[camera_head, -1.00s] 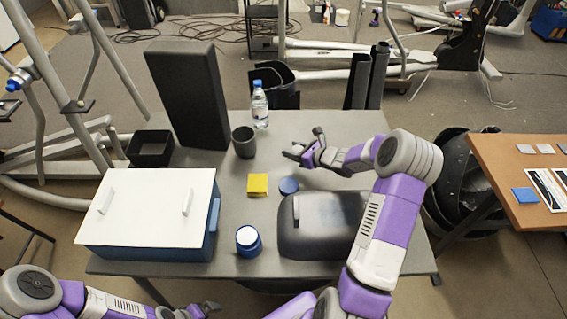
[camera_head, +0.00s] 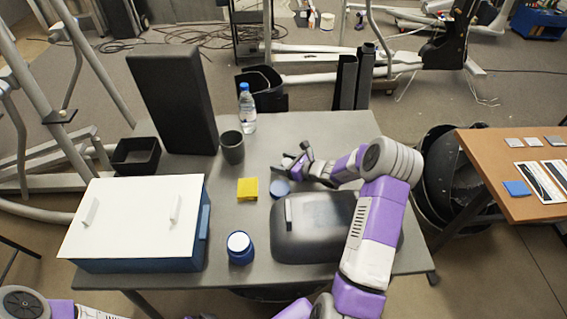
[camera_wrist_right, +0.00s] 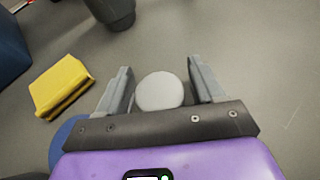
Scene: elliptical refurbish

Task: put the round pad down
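A light grey rounded thing, which looks like the round pad (camera_wrist_right: 159,91), shows between the fingers of my right gripper (camera_wrist_right: 161,84) in the right wrist view. It nearly fills the gap; whether the fingers touch it is not clear. In the head view my right gripper (camera_head: 292,161) is over the grey table (camera_head: 330,128), and the pad cannot be made out there. A blue disc (camera_head: 280,188) lies on the table just below the gripper, beside a yellow block (camera_head: 247,188). My left gripper cannot be made out at the bottom edge.
A dark cup (camera_head: 232,147), a bottle (camera_head: 246,108) and a tall black panel (camera_head: 173,102) stand behind. A blue jar (camera_head: 240,248) and a dark rounded cover (camera_head: 312,228) are in front. A white-lidded box (camera_head: 137,216) stands at left. Bare table lies behind the gripper.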

